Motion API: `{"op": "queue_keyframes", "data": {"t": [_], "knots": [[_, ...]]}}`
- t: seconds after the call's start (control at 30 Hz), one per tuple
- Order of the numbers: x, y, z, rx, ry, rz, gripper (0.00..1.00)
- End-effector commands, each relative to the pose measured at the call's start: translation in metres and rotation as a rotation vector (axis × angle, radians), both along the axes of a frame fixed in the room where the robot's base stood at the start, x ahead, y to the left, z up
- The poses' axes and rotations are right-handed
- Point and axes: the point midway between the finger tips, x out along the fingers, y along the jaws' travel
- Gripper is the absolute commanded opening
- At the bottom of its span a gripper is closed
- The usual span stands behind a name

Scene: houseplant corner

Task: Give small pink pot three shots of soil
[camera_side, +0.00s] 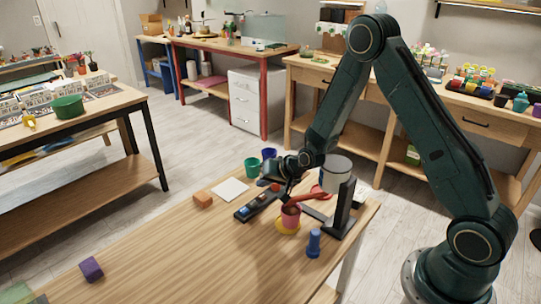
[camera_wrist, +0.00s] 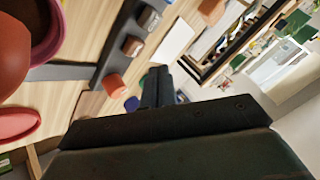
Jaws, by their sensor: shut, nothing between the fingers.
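The small pink pot (camera_side: 290,217) stands upright on a yellow saucer (camera_side: 286,230). A red chute (camera_side: 309,196) reaches over it from the right. In the wrist view the pot's pink rim (camera_wrist: 52,48) shows at the upper left, partly hidden by the red chute (camera_wrist: 10,55). A dark panel (camera_side: 245,213) with a row of buttons lies left of the pot; a red-orange button (camera_wrist: 115,87) shows at its end in the wrist view. My gripper (camera_side: 284,191) is shut and empty, above the panel's far end; its fingers also show in the wrist view (camera_wrist: 158,88).
A pale cylinder (camera_side: 336,172) and black stand (camera_side: 345,208) are right of the pot. A blue bottle (camera_side: 314,243) is in front. Green (camera_side: 252,167) and blue (camera_side: 269,154) pots stand behind. A white card (camera_side: 230,189) and orange block (camera_side: 202,199) lie left; the front left is mostly clear.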

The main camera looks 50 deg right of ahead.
Motion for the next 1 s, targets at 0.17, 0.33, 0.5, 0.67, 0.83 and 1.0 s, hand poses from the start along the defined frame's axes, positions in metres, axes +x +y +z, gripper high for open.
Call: {"op": "queue_keyframes", "data": {"t": [0.17,0.33,0.5,0.67,0.83,1.0], "knots": [[0.0,0.0,0.014,-0.001,-0.002,0.0,0.0],[0.0,0.0,0.025,-0.001,-0.002,0.0,0.0],[0.0,0.0,0.031,0.0,-0.001,-0.001,0.0],[0.0,0.0,0.031,0.0,-0.001,-0.001,0.0],[0.0,0.0,0.031,0.0,-0.001,-0.001,0.0],[0.0,0.0,0.031,0.0,-0.001,-0.001,0.0]]}}
